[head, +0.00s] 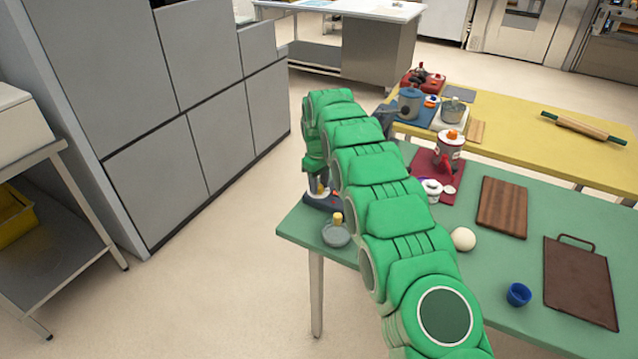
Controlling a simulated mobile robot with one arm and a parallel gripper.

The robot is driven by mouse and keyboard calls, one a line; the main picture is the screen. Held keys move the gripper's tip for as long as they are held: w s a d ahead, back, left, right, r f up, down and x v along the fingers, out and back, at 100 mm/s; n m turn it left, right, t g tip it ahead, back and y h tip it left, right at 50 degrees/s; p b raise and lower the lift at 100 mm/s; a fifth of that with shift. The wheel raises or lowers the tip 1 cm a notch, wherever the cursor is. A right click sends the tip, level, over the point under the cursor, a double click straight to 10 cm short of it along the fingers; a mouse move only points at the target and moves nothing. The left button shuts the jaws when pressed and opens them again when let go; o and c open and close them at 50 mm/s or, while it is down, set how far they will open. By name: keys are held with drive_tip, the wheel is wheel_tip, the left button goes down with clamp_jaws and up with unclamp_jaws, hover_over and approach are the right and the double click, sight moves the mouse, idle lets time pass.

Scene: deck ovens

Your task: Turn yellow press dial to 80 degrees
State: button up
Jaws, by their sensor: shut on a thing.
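A small press (318,202) with a dark blue base stands at the near left corner of the green table, mostly hidden by my arm. A bit of yellow, which looks like its yellow dial (320,189), shows at the top of the press. My gripper (318,182) points down over it at the end of the green arm and is shut on the dial. The fingertips are small and partly hidden, and I cannot read the dial's angle.
A grey pot-like item (336,235) with a yellow knob stands close to the press. A white ball (463,239), a striped board (502,206), a brown board (581,281) and a blue cup (518,294) lie to the right. Grey cabinets (190,120) stand left, across clear floor.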

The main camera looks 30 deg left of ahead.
drive_tip(key=m, duration=0.6)
drive_tip(key=shift+w+m, duration=0.1)
drive_tip(key=shift+m, duration=0.2)
drive_tip(key=m, duration=0.5)
drive_tip(key=shift+m, duration=0.3)
drive_tip(key=shift+d, duration=0.1)
drive_tip(key=o, duration=1)
wheel_tip(320, 180, up, 8)
drive_tip(key=shift+f, duration=0.15)
